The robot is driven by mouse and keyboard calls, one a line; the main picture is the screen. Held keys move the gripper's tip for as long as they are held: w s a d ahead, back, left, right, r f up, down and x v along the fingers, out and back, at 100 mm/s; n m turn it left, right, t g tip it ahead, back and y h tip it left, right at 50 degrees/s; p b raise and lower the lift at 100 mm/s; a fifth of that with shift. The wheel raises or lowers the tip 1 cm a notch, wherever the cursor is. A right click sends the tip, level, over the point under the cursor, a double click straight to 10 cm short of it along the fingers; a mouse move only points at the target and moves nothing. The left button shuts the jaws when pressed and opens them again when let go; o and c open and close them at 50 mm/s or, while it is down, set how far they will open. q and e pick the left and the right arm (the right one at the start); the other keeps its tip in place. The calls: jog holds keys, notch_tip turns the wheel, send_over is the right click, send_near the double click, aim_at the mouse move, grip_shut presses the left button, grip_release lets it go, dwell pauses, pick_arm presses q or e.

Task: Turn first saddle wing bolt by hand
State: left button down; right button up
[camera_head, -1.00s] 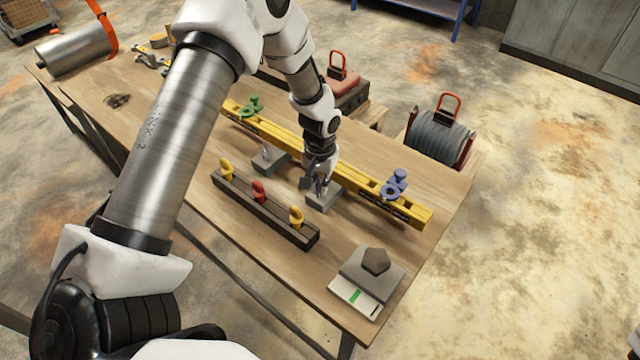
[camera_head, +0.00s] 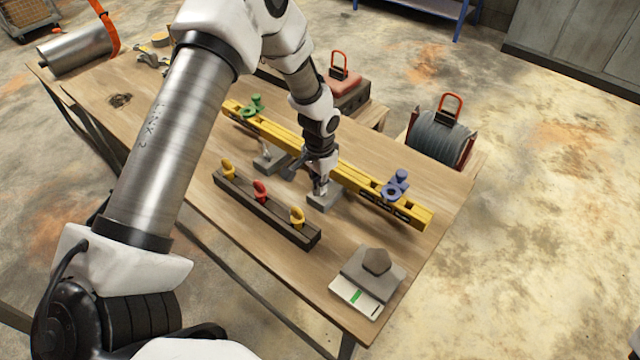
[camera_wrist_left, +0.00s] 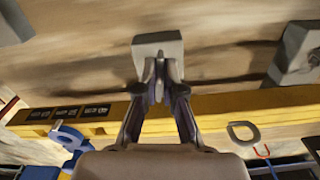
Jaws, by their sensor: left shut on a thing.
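A yellow beam (camera_head: 350,180) lies across the wooden table with grey saddle blocks at its side. My left gripper (camera_head: 319,188) points down at the nearer grey saddle (camera_head: 322,204), beside the beam. In the left wrist view its fingers (camera_wrist_left: 160,82) are shut on a thin grey upright piece, the wing bolt (camera_wrist_left: 159,66), in front of the saddle block (camera_wrist_left: 158,41). The fingers hide much of the bolt. The other saddle (camera_head: 268,163) stands farther left along the beam and shows at the right in the wrist view (camera_wrist_left: 296,56). My right gripper is not in view.
A dark rack (camera_head: 265,208) with yellow and red eye bolts stands in front of the beam. Blue (camera_head: 395,186) and green (camera_head: 252,106) fittings sit on the beam. A scale (camera_head: 367,283) with a brown lump is at the near right corner. Bare table lies between.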

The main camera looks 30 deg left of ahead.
pick_arm(q)
jog(key=m, duration=0.4)
jog(key=shift+w+a+m, duration=0.15)
jog(key=shift+a+m, duration=0.1)
jog(key=shift+m, duration=0.05)
jog(key=m, duration=0.3)
jog(key=shift+w+a+m, duration=0.1)
jog(key=shift+w+m, duration=0.1)
jog(key=shift+m, duration=0.1)
jog(key=m, duration=0.3)
jog(key=m+b, duration=0.1)
jog(key=shift+w+a, duration=0.1)
jog(key=shift+w, duration=0.15)
jog(key=shift+w+r+m, duration=0.1)
jog(key=shift+w+m, duration=0.05)
jog(key=shift+m, duration=1.75)
jog(key=c, duration=1.3)
grip_release()
